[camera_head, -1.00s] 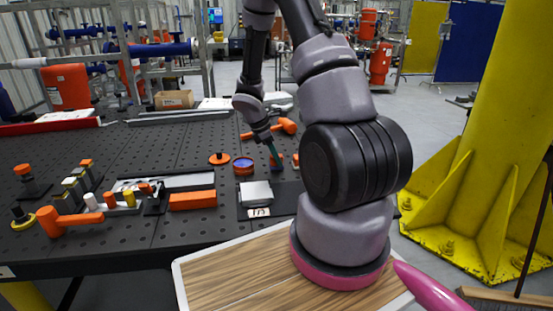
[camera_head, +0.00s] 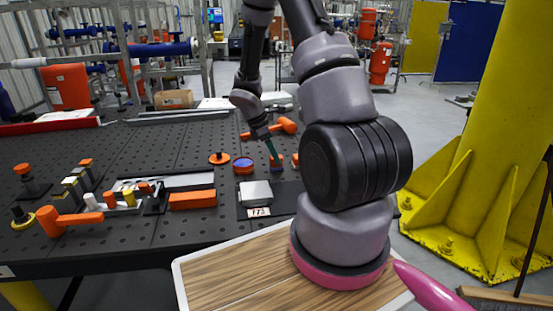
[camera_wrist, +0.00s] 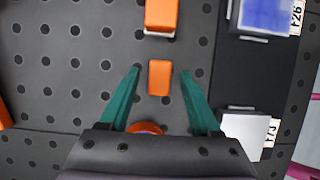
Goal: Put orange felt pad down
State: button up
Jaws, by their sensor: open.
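A small orange rectangular pad (camera_wrist: 159,77) lies on the dark perforated table in the wrist view. My gripper (camera_wrist: 161,72) has its two teal fingers spread on either side of the pad, with a gap on both sides. In the head view my gripper (camera_head: 272,154) points down near the table, beside a small orange item (camera_head: 277,161). I cannot tell for sure in the head view whether this item is the pad. The fingertips partly hide that spot.
An orange block (camera_wrist: 161,15) lies beyond the pad. An orange round piece (camera_wrist: 147,128) is partly hidden by my gripper. Bare table (camera_head: 165,150) is to the left.

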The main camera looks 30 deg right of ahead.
jog(key=s+a+r+m+t+y, duration=0.1)
jog(key=s+a+r+m, duration=0.15)
jog(key=r, duration=0.65)
jog(key=s+a+r+m+t+y, duration=0.15)
jog(key=r+m, duration=0.25)
jog(key=r, duration=0.4)
jog(key=s+a+r+m+t, duration=0.1)
jog(key=s+a+r+m, duration=0.2)
jog(key=r, duration=0.6)
jog(key=s+a+r+m+t+y, duration=0.4)
jog(key=s+r+m, duration=0.5)
jog(key=s, duration=0.3)
jog(key=shift+s+a+r+t, duration=0.45)
jog(key=shift+a+r, duration=0.2)
jog(key=shift+a, duration=0.25)
jog(key=shift+m, duration=0.25)
